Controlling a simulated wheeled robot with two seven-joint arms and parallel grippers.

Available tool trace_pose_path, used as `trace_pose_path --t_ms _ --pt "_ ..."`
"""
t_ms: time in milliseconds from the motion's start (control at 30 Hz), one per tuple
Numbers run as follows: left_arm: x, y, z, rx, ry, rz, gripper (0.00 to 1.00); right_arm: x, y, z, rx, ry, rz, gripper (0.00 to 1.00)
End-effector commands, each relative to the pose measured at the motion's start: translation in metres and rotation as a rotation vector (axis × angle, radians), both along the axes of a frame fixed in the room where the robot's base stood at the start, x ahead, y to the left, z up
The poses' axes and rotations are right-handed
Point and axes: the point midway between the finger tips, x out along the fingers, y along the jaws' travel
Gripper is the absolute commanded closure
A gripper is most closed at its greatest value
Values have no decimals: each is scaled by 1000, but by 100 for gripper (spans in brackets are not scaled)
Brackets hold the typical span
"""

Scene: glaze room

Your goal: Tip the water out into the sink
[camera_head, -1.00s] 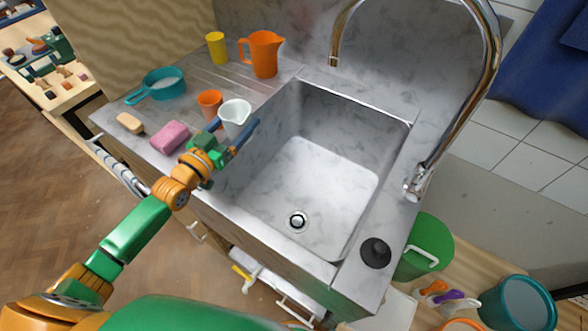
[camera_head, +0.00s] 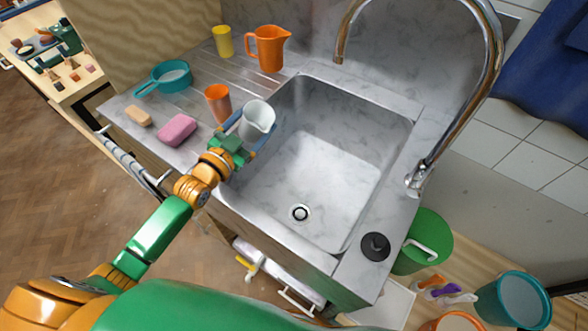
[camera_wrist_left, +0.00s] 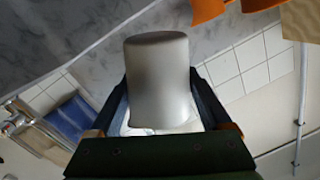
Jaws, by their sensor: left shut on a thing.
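A small white jug (camera_head: 253,124) with a pouring lip is held in my left gripper (camera_head: 244,133) at the left edge of the sink (camera_head: 318,166). The fingers are shut on both sides of its body. The jug is tilted, its mouth facing toward the sink side and the head camera. I cannot make out water in it or a stream leaving it. In the left wrist view the jug (camera_wrist_left: 158,82) fills the space between the two dark fingers. The sink bottom is bare around its drain (camera_head: 300,213). My right gripper is not in view.
An orange cup (camera_head: 218,104) stands close left of the jug. A pink sponge (camera_head: 177,130), teal pan (camera_head: 172,77), yellow cup (camera_head: 222,41) and orange pitcher (camera_head: 269,48) are on the drainer. The tap (camera_head: 461,112) arches over the sink's far right side.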

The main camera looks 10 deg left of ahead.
Motion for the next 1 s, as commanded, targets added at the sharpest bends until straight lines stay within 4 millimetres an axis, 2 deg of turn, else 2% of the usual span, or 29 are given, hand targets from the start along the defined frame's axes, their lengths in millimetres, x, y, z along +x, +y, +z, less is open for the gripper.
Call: trace_pose_path --t_ms 367,567,633,800,1000 --pt "-4 -21 -13 223 -44 -1 74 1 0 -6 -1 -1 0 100" --pt "-5 -24 -21 364 -71 0 74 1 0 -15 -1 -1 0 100" --pt "-5 -24 -33 409 -80 0 74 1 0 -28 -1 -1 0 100" --pt "-5 -25 -46 504 -99 0 74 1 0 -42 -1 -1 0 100" --pt "-6 -26 -46 573 -112 0 74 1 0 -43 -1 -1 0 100"
